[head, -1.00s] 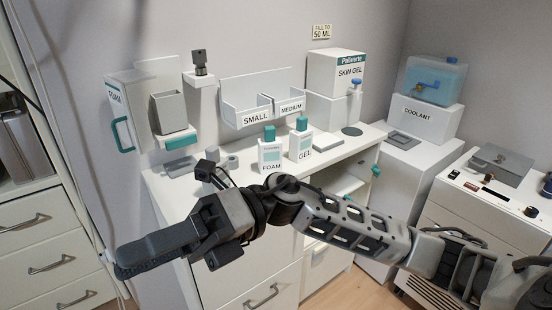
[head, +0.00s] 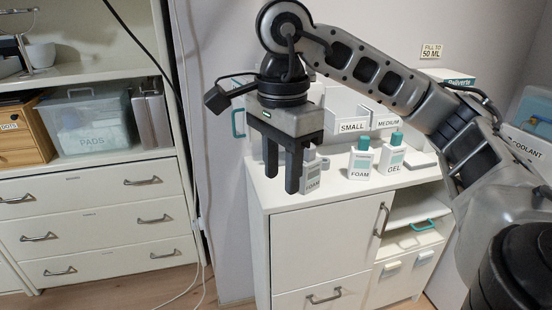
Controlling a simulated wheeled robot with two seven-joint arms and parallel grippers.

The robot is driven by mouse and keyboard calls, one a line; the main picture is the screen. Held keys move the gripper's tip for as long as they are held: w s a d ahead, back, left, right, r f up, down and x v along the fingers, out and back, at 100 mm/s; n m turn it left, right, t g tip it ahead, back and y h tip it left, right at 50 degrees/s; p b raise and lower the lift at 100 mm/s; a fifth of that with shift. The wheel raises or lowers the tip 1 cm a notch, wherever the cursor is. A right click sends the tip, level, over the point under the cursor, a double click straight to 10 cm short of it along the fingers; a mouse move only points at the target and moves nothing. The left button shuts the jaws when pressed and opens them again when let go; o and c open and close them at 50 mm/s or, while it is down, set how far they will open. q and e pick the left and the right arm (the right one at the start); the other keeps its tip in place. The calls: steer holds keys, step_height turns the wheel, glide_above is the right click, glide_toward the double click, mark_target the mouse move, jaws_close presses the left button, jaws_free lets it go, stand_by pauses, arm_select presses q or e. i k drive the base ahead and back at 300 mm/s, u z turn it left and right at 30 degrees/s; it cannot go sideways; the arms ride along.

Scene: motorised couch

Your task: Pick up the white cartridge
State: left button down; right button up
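My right gripper (head: 281,178) hangs fingers-down over the left end of the white counter (head: 345,205). Its two dark fingers are apart, with nothing visible between them. A small white item with a grey label (head: 312,180) stands on the counter, just right of and partly behind the right-hand finger. It may be the white cartridge, but I cannot tell for sure. My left gripper is out of view.
Below the counter are a cupboard door and an open shelf with a teal handle (head: 423,225). A drawer unit (head: 95,215) with a PADS box (head: 90,122) stands left.

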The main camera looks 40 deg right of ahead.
mark_target(361, 160)
steer(key=u, duration=3)
steer(key=k, duration=2.65)
steer(key=z, duration=1.4)
